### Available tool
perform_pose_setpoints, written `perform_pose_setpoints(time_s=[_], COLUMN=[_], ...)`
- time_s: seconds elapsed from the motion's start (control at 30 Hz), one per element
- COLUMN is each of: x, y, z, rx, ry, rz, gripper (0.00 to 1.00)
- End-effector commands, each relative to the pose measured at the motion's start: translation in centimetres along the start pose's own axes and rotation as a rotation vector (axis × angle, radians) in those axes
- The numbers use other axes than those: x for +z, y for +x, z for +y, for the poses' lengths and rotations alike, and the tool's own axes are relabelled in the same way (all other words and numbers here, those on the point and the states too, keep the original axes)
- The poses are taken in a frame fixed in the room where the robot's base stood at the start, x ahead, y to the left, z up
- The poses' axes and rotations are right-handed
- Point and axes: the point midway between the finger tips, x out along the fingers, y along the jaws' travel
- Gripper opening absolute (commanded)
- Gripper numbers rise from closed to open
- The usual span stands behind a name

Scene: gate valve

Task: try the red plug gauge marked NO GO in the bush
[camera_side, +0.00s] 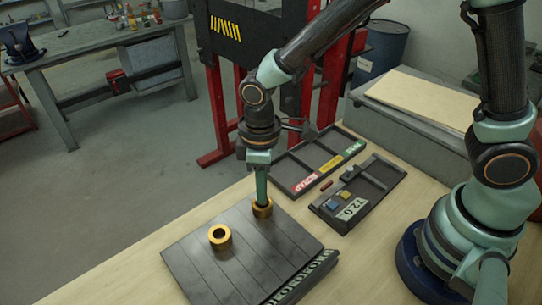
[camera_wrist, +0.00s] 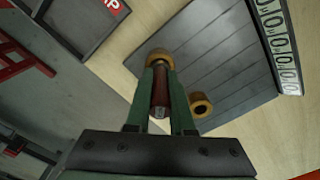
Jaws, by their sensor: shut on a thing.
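My gripper (camera_side: 262,194) points down over the far bush (camera_side: 262,209), a brass ring on the dark slotted plate (camera_side: 215,270). In the wrist view my gripper (camera_wrist: 160,78) is shut on a dark red cylindrical gauge (camera_wrist: 160,93), whose near end is grey. The far bush (camera_wrist: 159,57) shows at the fingertips, in line with the gauge. The gauge's far end is hidden, so I cannot tell how deep it sits in the bush. No NO GO mark is readable. A second brass bush (camera_side: 220,236) stands nearer on the plate, its hole open; it also shows in the wrist view (camera_wrist: 200,104).
A dark tray (camera_side: 290,178) with red, yellow and green labels lies behind the plate. A second tray (camera_side: 375,205) marked 72.0 holds blue and yellow blocks. A small red piece (camera_side: 326,184) lies by the trays. Bare wooden bench (camera_side: 140,275) lies left of the plate.

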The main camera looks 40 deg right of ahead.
Motion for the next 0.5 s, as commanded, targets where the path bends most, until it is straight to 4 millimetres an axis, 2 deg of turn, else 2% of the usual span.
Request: perform_pose_setpoints(time_s=[0.5], x=[-0.1], y=[-1.5], z=[0.0], rx=[0.001], ry=[0.0], rz=[0.002], gripper=[0.0])
